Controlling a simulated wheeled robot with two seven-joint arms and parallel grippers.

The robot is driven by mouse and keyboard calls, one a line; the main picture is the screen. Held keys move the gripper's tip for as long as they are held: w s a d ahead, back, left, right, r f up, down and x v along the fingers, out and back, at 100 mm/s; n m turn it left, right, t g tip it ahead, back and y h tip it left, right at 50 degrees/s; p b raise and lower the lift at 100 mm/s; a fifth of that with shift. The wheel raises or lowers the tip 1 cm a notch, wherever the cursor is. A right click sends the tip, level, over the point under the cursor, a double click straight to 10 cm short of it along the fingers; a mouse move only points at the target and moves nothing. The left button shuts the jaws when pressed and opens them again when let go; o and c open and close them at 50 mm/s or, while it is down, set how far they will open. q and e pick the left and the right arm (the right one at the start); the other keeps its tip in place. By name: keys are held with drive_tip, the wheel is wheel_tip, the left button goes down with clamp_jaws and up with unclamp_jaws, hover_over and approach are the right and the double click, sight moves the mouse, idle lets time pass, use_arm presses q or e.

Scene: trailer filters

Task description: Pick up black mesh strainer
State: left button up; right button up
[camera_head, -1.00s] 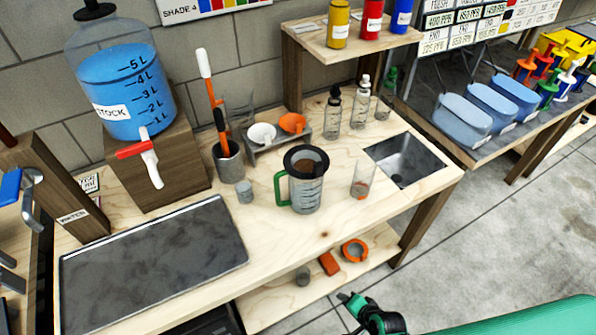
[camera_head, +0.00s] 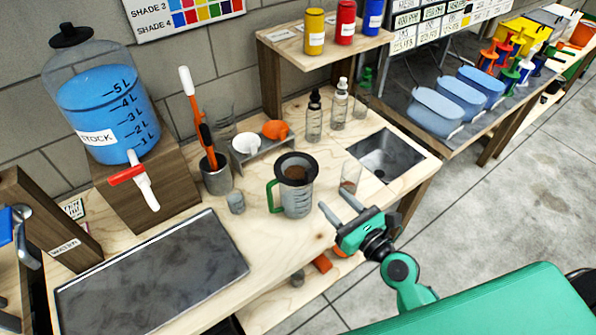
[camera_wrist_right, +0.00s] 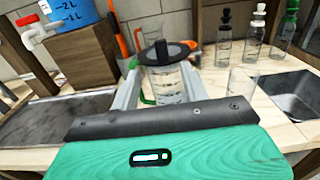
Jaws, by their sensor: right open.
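The black mesh strainer (camera_head: 297,160) sits in the mouth of a clear measuring jug (camera_head: 297,202) with a green handle, on the wooden bench. Its black rim is visible and brown matter shows inside it. In the right wrist view the strainer (camera_wrist_right: 168,54) sits on the jug (camera_wrist_right: 168,83), with a dark upright tab on the strainer. My right gripper (camera_head: 334,199) is open and empty, to the right of and in front of the jug, its fingers pointing toward it. In the wrist view the jug appears between and beyond the two fingers. My left gripper is not in view.
A clear beaker (camera_head: 350,176) stands right of the jug, beside the sink (camera_head: 388,157). Dropper bottles (camera_head: 313,118) and a stand with white and orange cups (camera_head: 262,146) are behind. A small cup (camera_head: 236,203) stands left. A dark tray (camera_head: 150,275) covers the front left.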

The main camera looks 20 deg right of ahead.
sight(312, 176)
drive_tip(key=p+x, duration=0.2)
drive_tip(key=x, duration=0.5)
drive_tip(key=shift+w+a, duration=0.1)
drive_tip(key=shift+w, duration=0.2)
drive_tip(key=shift+p+x, duration=0.8)
drive_tip(key=shift+x, duration=1.55)
drive_tip(key=shift+w+a+f, duration=0.1)
drive_tip(key=shift+w+f, duration=0.15)
drive_tip(key=shift+w, duration=0.4)
clamp_jaws()
